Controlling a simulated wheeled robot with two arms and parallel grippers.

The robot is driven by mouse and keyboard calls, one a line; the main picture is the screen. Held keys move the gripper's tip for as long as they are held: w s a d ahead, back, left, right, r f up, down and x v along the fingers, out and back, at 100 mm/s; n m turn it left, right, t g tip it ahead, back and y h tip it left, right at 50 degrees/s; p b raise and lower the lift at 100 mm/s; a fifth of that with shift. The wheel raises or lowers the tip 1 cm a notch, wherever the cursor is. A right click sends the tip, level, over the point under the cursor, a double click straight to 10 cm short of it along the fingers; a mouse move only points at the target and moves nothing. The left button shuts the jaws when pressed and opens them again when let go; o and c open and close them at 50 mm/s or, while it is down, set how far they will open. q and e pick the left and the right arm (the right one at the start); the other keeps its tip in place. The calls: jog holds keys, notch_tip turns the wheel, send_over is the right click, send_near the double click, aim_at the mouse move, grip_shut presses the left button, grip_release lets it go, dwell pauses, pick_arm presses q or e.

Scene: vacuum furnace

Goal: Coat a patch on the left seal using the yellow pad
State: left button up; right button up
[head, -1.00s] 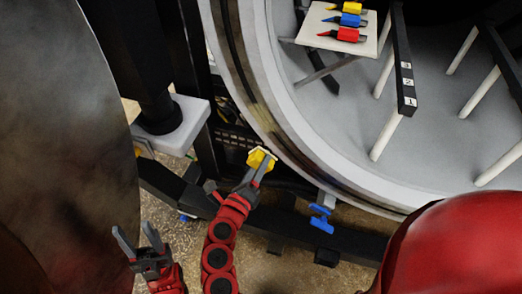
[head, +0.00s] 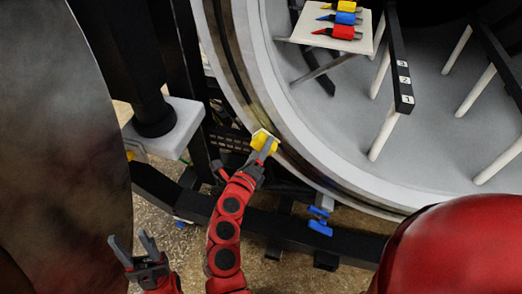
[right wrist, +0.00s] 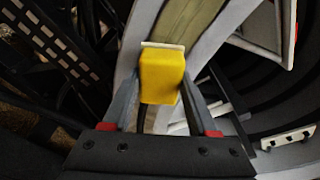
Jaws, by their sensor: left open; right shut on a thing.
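The yellow pad (head: 262,140) has a white face and is held by my right gripper (head: 267,151) at the lower left of the chamber's round rim. In the right wrist view the pad (right wrist: 162,77) sits between both fingers, its white edge over or against the rim. I cannot tell whether it touches. The left seal (head: 239,88) shows as a dark band along the rim; in the right wrist view an olive-brown stretch of it (right wrist: 196,30) runs up beyond the pad. My left gripper (head: 131,242) is open and empty at the lower left.
A white shelf (head: 318,40) inside the chamber holds yellow, blue and red tools. A black numbered bar (head: 403,85) on white rods stands beside it. A blue clamp (head: 320,221) sits below the rim. A black frame beam (head: 285,226) runs underneath. A large dark door (head: 65,150) fills the left.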

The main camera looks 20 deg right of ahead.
aim_at(258, 135)
jog(key=shift+b+x, duration=0.35)
jog(key=shift+x, duration=0.7)
dwell(0.5)
jog(key=shift+w+a+r, duration=0.1)
jog(key=shift+a+r, duration=0.05)
